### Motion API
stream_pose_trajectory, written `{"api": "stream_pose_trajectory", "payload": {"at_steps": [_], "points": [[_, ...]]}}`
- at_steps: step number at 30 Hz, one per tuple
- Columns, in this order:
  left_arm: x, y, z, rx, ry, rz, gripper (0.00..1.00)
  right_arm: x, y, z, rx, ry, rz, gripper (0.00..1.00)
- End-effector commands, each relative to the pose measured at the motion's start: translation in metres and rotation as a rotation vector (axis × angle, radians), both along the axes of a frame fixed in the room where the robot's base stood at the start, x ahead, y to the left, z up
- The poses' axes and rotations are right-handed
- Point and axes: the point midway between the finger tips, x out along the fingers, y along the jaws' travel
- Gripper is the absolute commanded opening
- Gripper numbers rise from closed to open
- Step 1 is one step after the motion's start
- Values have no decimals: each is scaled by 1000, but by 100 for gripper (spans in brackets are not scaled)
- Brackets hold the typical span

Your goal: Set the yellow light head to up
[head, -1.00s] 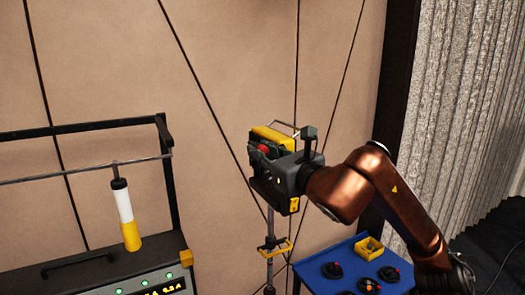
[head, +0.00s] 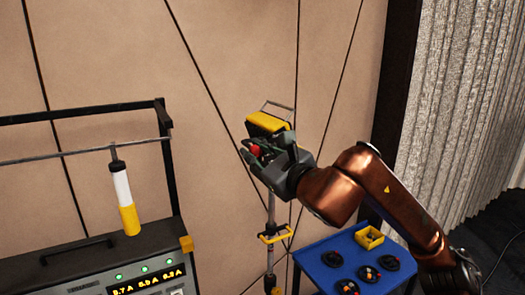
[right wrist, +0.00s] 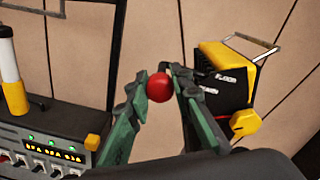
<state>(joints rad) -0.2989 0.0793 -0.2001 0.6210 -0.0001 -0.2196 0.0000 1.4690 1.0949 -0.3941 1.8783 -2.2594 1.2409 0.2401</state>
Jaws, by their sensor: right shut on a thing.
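The yellow light head (head: 267,122) is a yellow and black box with a wire handle on top, on a thin stand. In the right wrist view the light head (right wrist: 226,66) is at the right, its yellow top leaning. My right gripper (right wrist: 159,87) is shut on a red ball knob (right wrist: 159,90), held between its two fingertips. In the head view the red knob (head: 255,150) shows just in front of the light head, and my right gripper partly hides the light head's lower body. How the knob joins the light head is hidden. My left gripper is not in view.

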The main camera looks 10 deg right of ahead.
Motion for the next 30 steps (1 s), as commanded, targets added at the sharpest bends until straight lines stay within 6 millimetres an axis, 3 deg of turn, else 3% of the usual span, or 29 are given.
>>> {"api": "stream_pose_trajectory", "payload": {"at_steps": [8, 9, 16, 25, 30], "points": [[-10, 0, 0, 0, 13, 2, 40, -1, 0, 0, -1, 1, 1, 0], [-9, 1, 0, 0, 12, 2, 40, -1, 0, 0, -1, 1, 0, 22], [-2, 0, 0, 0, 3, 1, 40, -1, -1, 0, 0, 1, 0, 38], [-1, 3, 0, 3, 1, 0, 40, -2, -2, 0, 0, 0, -1, 38], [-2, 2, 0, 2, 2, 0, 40, -18, -6, 1, 0, -1, 0, 38]]}}
